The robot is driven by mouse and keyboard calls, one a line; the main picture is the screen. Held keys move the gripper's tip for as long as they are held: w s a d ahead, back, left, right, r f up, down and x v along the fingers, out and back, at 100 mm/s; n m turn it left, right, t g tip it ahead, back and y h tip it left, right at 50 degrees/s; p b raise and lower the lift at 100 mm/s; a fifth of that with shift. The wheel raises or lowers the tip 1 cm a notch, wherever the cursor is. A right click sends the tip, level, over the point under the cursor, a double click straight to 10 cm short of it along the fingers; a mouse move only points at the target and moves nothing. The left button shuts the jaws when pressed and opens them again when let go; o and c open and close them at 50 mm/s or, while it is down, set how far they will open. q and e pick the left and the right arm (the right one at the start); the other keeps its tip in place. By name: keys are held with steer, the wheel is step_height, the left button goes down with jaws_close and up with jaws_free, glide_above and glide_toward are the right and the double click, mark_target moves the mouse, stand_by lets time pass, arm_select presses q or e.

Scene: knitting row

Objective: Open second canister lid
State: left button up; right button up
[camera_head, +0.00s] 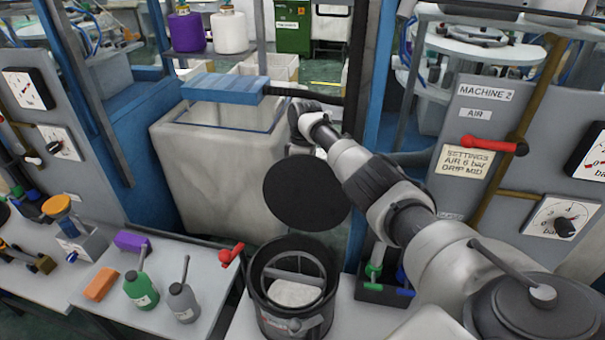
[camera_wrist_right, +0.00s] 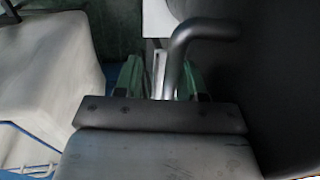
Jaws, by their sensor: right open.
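An open dark canister (camera_head: 262,300) stands on the front table, with something pale inside. Its round black lid (camera_head: 306,192) stands steeply tilted above and behind the opening. My right gripper (camera_head: 303,112) is at the lid's upper edge. In the right wrist view the open right gripper (camera_wrist_right: 160,80) has a grey bent handle (camera_wrist_right: 188,38) between its fingers, beside the dark lid (camera_wrist_right: 270,90). I cannot tell if the fingers touch it. A second dark round lid (camera_head: 520,318) with a grey bar handle lies flat at bottom right, partly cut off. My left gripper is out of view.
A large pale bin (camera_head: 205,180) stands behind. The Machine 2 panel (camera_head: 480,125) rises at right.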

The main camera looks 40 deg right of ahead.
steer(key=shift+s+a+r, duration=0.1)
steer(key=shift+r, duration=0.2)
step_height(320, 180, up, 10)
steer(key=w+d+b, duration=0.1)
steer(key=d+b, duration=0.1)
steer(key=b, duration=0.1)
steer(key=shift+w, duration=0.4)
steer(key=shift+a, duration=0.1)
